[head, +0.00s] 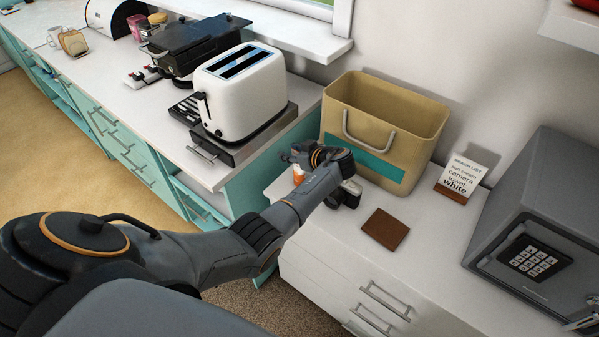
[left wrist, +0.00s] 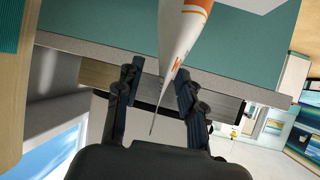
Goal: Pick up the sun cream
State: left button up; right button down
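The sun cream is a white tube with orange markings. In the head view only a small orange and white part of the sun cream (head: 298,175) shows beside my left gripper (head: 312,157), which hides the rest. In the left wrist view the sun cream (left wrist: 180,38) extends down from the top edge, its thin end between the two fingers of my left gripper (left wrist: 158,88). The fingers are apart. A gap shows between the left-hand finger and the tube; the right-hand finger is close to it, and contact cannot be told. My right gripper is in neither view.
A tan bag (head: 350,135) stands just behind my left gripper. A black camera (head: 347,194) and a brown wallet (head: 386,228) lie on the white top nearby. A list card (head: 458,178) and grey safe (head: 540,225) stand right; a toaster (head: 240,95) stands on the higher counter left.

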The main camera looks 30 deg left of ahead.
pick_arm(q)
grip_shut()
